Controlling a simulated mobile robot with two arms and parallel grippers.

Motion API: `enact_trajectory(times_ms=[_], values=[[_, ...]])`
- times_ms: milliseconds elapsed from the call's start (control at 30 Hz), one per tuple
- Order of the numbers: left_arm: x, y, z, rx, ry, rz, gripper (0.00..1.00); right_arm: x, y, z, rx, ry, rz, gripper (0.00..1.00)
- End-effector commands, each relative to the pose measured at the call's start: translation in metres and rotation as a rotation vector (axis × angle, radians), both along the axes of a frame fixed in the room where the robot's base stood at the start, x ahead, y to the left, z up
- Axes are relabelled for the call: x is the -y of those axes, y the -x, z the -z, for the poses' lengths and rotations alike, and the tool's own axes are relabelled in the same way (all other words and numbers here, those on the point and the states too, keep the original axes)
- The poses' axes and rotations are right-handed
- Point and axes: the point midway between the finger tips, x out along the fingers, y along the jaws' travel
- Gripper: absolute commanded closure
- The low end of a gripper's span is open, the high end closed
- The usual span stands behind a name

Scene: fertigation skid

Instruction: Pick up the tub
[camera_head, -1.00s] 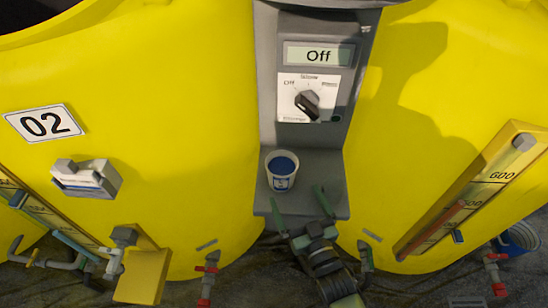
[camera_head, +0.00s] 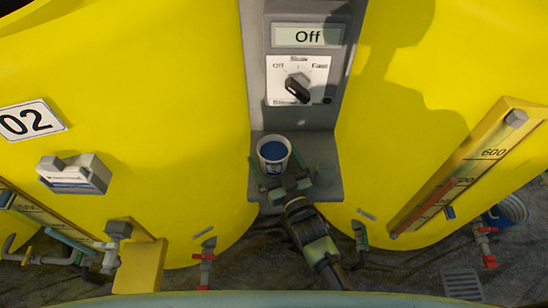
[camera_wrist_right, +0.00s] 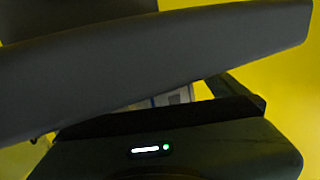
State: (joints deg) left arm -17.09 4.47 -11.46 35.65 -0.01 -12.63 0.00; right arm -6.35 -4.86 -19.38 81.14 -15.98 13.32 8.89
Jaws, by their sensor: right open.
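The tub (camera_head: 273,154), a small white cup with blue contents and a blue mark on its side, stands upright on the grey shelf (camera_head: 325,184) below the control panel. My right gripper (camera_head: 278,166) is open at the tub, with one green finger on each side of its lower part. I cannot tell whether the fingers touch it. In the right wrist view only a small pale strip of the tub (camera_wrist_right: 172,97) shows; a dark bar hides the rest. My left gripper is not in view.
Yellow tanks (camera_head: 150,110) stand close on both sides of the grey panel. The panel has a dial (camera_head: 298,86) and a display (camera_head: 307,35) reading "Off". A blue bucket (camera_head: 508,212) is on the floor at right.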

Motion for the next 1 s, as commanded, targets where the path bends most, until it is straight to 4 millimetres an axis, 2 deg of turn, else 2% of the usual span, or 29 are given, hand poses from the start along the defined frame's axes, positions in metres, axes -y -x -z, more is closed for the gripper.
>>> enact_trajectory(times_ms=[100,400,433,633,733,1000], values=[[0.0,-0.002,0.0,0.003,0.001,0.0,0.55,0.0,0.0,0.0,0.0,0.0,0.0,0.0],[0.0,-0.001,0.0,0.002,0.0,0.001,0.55,0.0,0.0,0.0,0.0,0.0,0.0,0.83],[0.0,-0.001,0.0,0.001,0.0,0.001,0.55,0.0,0.0,-0.002,0.005,-0.002,0.0,0.88],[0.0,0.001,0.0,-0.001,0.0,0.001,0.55,0.0,0.0,-0.003,0.005,-0.002,0.0,0.88],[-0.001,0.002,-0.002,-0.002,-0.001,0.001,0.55,0.0,0.0,-0.01,0.006,-0.001,0.0,0.88],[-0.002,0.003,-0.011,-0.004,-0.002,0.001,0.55,0.0,0.0,-0.062,0.008,-0.002,0.0,0.88]])
